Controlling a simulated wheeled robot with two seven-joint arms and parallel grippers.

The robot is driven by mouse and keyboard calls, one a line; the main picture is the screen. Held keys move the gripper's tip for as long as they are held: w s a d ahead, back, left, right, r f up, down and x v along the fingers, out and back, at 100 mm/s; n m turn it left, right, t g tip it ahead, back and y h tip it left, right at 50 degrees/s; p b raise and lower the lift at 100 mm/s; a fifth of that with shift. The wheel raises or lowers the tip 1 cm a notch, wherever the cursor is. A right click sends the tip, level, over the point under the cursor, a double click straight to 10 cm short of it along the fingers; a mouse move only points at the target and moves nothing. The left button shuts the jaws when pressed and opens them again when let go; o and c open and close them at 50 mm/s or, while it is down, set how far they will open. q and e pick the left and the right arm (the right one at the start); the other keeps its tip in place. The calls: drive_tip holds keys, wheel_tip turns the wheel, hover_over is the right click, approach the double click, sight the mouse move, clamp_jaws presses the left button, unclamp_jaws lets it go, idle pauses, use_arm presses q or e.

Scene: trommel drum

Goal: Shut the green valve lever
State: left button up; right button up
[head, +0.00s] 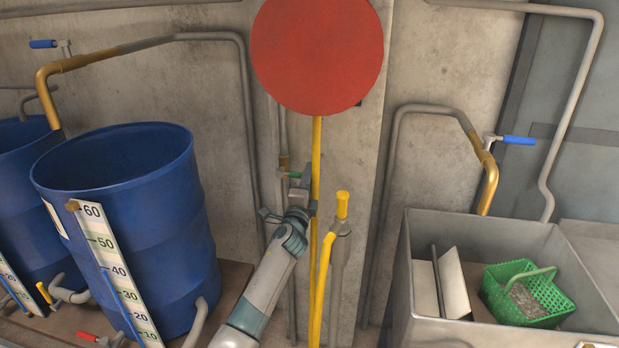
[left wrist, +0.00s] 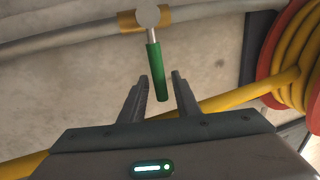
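The green valve lever (head: 294,174) is on a pipe against the back wall, just left of the yellow post in the head view. In the left wrist view the green lever (left wrist: 157,72) hangs down from a pale pivot on a brass fitting (left wrist: 148,18), slightly tilted. My left gripper (head: 292,204) is just below the lever in the head view. In the left wrist view its two fingers (left wrist: 160,78) stand apart, with the lever's lower end showing between the fingertips. A gap shows on each side; I cannot tell the depth between them. My right gripper is not in view.
A red disc (head: 318,52) on a yellow post (head: 316,160) stands close by the gripper. A blue barrel (head: 130,220) stands left, a grey tank (head: 480,222) with a green basket (head: 525,290) right. Blue levers are on other pipes.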

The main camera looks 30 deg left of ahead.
use_arm(q)
drive_tip(key=shift+s+f, duration=0.1)
idle(0.3)
